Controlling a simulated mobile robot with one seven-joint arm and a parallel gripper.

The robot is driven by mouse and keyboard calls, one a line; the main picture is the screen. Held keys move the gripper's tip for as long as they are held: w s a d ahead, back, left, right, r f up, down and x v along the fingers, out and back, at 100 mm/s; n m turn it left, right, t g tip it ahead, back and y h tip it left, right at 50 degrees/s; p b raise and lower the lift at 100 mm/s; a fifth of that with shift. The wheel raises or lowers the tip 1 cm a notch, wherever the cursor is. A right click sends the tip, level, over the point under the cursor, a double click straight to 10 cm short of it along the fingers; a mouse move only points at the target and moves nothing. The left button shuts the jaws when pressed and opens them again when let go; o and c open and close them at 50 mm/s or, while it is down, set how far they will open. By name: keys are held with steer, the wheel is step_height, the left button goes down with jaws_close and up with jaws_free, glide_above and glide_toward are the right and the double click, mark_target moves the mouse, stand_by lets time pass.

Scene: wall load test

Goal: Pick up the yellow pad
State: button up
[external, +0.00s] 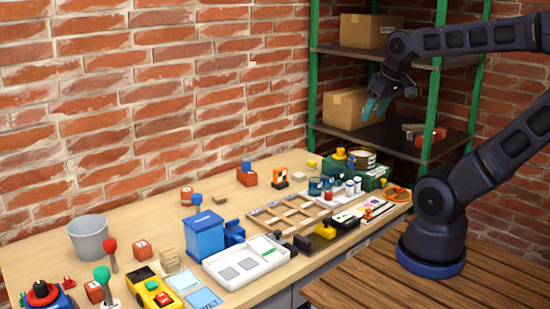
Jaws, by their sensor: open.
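A small yellow block-like thing (312,164) lies near the wall at the back right of the table; it may be the yellow pad, but it is too small to be sure. Other yellow things are a piece beside a black block (326,230) and a yellow knob-shaped piece (340,154) on the green case. My gripper (375,108) has teal fingers and hangs in front of the shelf, beside a cardboard box (345,107). It is open, holds nothing visible, and is well above and to the right of the small yellow thing.
The table (140,225) is crowded at the front and right; its back left is clearer. A wooden divided tray (287,208), a white tray (212,262), a blue box (203,235) and a grey bucket (91,238) stand there. Green shelf posts (432,105) stand close to my arm.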

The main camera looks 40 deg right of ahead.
steer(key=shift+o, duration=1.2)
steer(key=shift+w, duration=0.1)
